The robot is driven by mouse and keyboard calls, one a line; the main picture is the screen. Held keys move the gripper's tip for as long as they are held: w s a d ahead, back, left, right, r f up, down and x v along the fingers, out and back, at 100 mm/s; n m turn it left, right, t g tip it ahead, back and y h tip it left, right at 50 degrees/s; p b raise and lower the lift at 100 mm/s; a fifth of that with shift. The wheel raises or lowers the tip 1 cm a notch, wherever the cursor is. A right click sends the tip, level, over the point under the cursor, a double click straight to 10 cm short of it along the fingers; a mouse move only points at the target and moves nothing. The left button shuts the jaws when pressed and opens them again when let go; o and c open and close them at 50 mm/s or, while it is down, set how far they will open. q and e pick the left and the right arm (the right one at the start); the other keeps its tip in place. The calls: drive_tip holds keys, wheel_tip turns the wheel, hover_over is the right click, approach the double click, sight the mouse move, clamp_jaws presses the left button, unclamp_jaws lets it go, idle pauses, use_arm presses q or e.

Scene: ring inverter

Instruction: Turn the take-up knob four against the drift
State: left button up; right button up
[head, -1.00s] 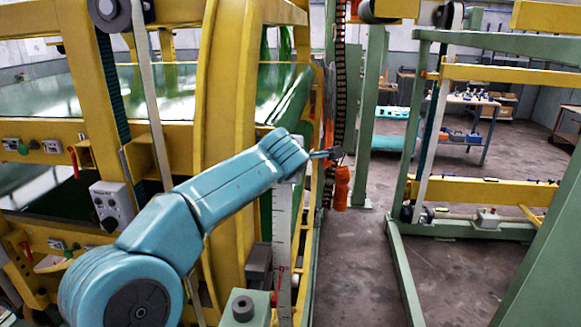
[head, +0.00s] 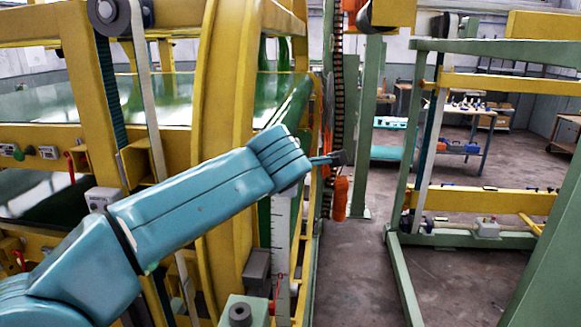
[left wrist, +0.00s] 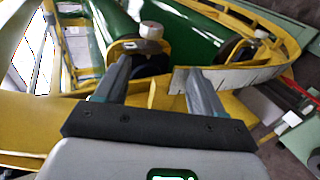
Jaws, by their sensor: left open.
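My left gripper (head: 338,158) reaches out beside the yellow frame, small and seen side-on in the head view. In the left wrist view its two fingers (left wrist: 155,78) are spread, with nothing held between them. A white-capped knob (left wrist: 150,31) on a dark round wheel lies beyond the left finger, apart from it as far as I can tell. A second white-capped knob (left wrist: 261,32) is further right, near a curved yellow rim. I see no numbers, so I cannot tell which is knob four. My right gripper is in neither view.
A yellow ring frame (head: 213,130) and a white marked scale (head: 280,235) stand beside my left arm. An orange cylinder (head: 341,198) hangs just below the gripper. A green post (head: 370,120) stands behind. The concrete floor (head: 355,270) is open toward a workbench (head: 470,120).

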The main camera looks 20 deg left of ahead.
use_arm(q)
wheel_tip(320, 180, down, 9)
drive_tip(key=n+y+b, duration=0.3)
drive_tip(key=y+b, duration=0.1)
drive_tip(key=y, duration=0.2)
drive_tip(key=d+n+t+y+b, duration=0.2)
drive_tip(key=d+t+y+b, duration=0.1)
drive_tip(key=d+t, duration=0.3)
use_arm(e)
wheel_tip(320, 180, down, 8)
use_arm(q)
drive_tip(key=shift+g, duration=0.7)
drive_tip(key=p+x, duration=0.3)
drive_tip(key=x, duration=0.4)
drive_tip(key=p+x, duration=0.4)
drive_tip(key=x, duration=0.4)
drive_tip(key=shift+w+d, duration=0.2)
drive_tip(key=shift+d, duration=0.05)
drive_tip(key=shift+w+a+p, duration=0.15)
drive_tip(key=shift+w+p, duration=0.2)
drive_tip(key=shift+w, duration=0.05)
drive_tip(key=shift+s, duration=0.1)
drive_tip(key=c, duration=1)
drive_tip(key=shift+o, duration=0.2)
drive_tip(key=shift+r, duration=0.1)
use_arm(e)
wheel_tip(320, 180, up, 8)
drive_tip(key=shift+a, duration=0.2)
